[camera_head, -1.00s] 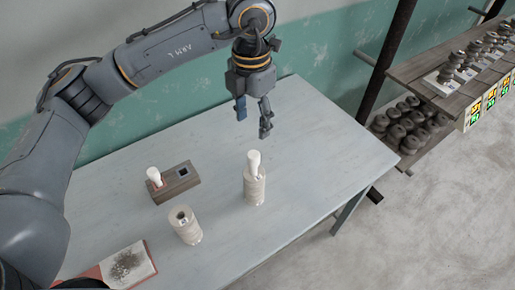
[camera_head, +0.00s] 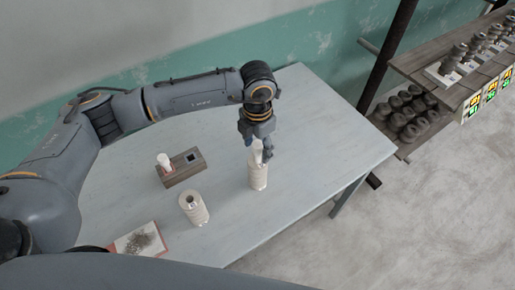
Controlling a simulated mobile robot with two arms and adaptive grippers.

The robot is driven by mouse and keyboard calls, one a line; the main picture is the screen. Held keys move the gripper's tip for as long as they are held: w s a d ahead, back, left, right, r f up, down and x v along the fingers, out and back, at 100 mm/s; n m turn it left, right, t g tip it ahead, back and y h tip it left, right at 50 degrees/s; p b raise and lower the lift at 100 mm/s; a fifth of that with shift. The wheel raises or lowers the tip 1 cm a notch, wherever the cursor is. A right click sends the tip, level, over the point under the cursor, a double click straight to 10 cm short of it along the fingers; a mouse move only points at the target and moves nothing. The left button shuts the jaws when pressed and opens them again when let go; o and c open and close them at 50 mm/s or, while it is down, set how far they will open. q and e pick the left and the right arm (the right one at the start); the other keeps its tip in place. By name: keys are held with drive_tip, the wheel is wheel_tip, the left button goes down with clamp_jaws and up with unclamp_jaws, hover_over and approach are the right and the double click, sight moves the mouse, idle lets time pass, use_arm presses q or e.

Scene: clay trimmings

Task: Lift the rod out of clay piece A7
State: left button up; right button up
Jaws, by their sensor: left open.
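A pale, ridged clay piece (camera_head: 258,178) stands upright on the table with a white rod (camera_head: 257,157) in its top. I cannot read a label on it. My left gripper (camera_head: 259,152) is above this clay piece, pointing down, with its open fingers around or close beside the rod. The fingers partly hide the rod, and I cannot tell whether they touch it. A second pale clay piece (camera_head: 195,212) stands to the left and nearer, with a hole in its top and no rod. My right gripper is out of view.
A wooden block (camera_head: 186,176) with a white peg (camera_head: 164,161) and an empty square socket stands at the left. A red-edged board (camera_head: 122,244) with dark crumbs lies at the near left. Shelves (camera_head: 440,92) of dark pieces stand right. The table's right side (camera_head: 335,130) is clear.

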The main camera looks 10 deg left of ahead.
use_arm(q)
clamp_jaws()
idle(0.3)
